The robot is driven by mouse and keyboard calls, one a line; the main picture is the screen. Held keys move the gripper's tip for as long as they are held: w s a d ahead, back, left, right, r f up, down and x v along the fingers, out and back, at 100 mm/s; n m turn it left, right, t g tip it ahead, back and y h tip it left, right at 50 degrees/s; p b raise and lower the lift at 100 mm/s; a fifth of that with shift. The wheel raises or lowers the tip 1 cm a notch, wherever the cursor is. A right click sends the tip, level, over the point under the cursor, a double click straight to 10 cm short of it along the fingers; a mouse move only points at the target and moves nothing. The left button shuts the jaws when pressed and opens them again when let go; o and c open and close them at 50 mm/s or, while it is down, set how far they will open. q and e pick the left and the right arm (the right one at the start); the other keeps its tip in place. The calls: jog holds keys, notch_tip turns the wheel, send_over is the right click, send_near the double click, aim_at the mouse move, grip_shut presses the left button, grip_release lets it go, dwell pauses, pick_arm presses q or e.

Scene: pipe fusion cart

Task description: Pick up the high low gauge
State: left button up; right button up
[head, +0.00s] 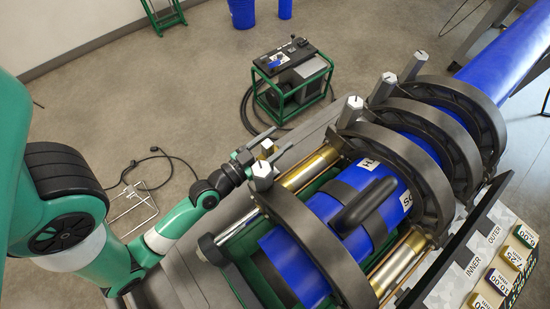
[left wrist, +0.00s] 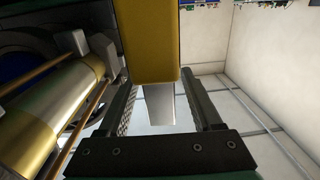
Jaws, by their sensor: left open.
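My left gripper (head: 270,145) is open beside the near clamp ring of the fusion machine. A small yellow object (head: 266,148), which seems to be the high low gauge, shows between its fingers. In the left wrist view the open fingers (left wrist: 163,98) stand on either side of a grey tapered end below a yellow block (left wrist: 150,45). Clear gaps show between the fingers and the grey end, so nothing is visibly gripped. How the gauge is supported is hidden. My right gripper is not in view.
The fusion machine's dark clamp rings (head: 300,222) surround the blue pipe (head: 345,225). A gold cylinder (head: 310,168) lies close by my left gripper and also shows in the wrist view (left wrist: 50,115). A green-framed power unit (head: 290,80) stands on the floor behind.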

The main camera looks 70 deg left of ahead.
pick_arm(q)
jog(key=shift+w+a, duration=0.1)
jog(key=shift+w, duration=0.1)
grip_shut()
dwell(1.3)
